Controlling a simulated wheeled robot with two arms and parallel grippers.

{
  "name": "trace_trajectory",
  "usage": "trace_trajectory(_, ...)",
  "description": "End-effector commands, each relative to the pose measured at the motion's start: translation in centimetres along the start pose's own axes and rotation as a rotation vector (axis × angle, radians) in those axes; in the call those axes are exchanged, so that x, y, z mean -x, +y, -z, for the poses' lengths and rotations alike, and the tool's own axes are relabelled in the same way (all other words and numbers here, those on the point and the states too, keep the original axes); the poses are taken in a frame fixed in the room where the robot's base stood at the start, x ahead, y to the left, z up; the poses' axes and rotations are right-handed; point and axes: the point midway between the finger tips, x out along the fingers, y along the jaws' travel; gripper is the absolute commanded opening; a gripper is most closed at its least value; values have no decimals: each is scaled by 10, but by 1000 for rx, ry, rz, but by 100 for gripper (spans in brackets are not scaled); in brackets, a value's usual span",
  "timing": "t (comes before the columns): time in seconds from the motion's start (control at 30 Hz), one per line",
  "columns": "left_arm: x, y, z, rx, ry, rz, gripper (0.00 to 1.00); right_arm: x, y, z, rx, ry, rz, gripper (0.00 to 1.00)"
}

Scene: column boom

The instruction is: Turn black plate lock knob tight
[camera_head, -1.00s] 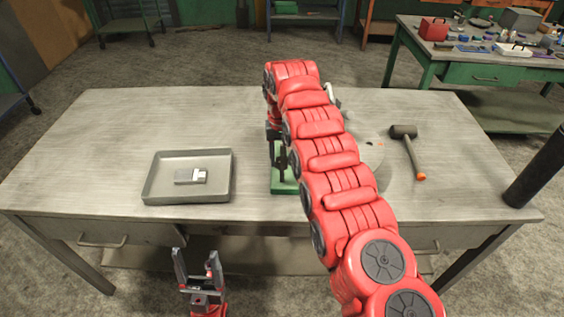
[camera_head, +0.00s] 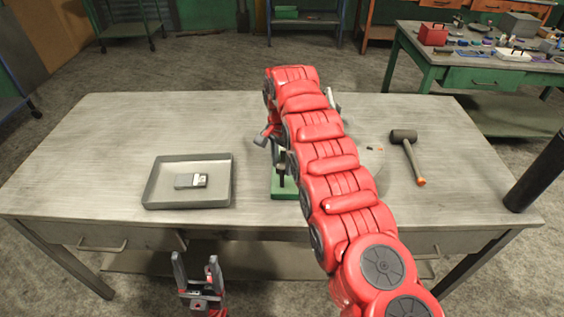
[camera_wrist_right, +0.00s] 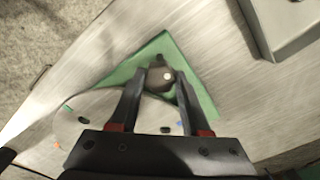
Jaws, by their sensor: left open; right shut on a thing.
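The black knob (camera_wrist_right: 158,80) shows in the right wrist view, with a pale dot on its top, above a green base (camera_wrist_right: 190,85). My right gripper (camera_wrist_right: 162,76) is shut on the knob, one finger on each side of it. In the head view my red right arm hides the knob and most of that gripper; part of the green base (camera_head: 284,190) shows left of the arm. A round grey plate (camera_wrist_right: 90,120) lies beside the knob, partly behind the fingers. My left gripper (camera_head: 198,268) is open and empty in front of the table's front edge.
A grey tray (camera_head: 188,203) with a small metal block (camera_head: 191,181) lies left of the green base. A mallet (camera_head: 408,152) lies on the right of the table (camera_head: 110,130). A dark post (camera_head: 538,170) stands at the right edge. The table's left part is clear.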

Motion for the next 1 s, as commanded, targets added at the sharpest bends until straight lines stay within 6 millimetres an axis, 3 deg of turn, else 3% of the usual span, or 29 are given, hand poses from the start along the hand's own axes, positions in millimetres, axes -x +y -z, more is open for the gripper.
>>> trace_trajectory(0.73, -1, 0, 0, 0, 0, 0, 68, 0, 0, 1, -83, 2, 1, 0)
trace_trajectory(0.77, -1, 0, 0, 0, 0, 0, 68, 0, 0, 1, -83, 2, 1, 52)
trace_trajectory(0.9, -1, 0, 0, 0, 0, 0, 68, 0, 0, 1, -82, 2, 1, 77)
trace_trajectory(1.0, -1, 0, 0, 0, 0, 0, 68, 0, 0, 0, -82, 1, 1, 77)
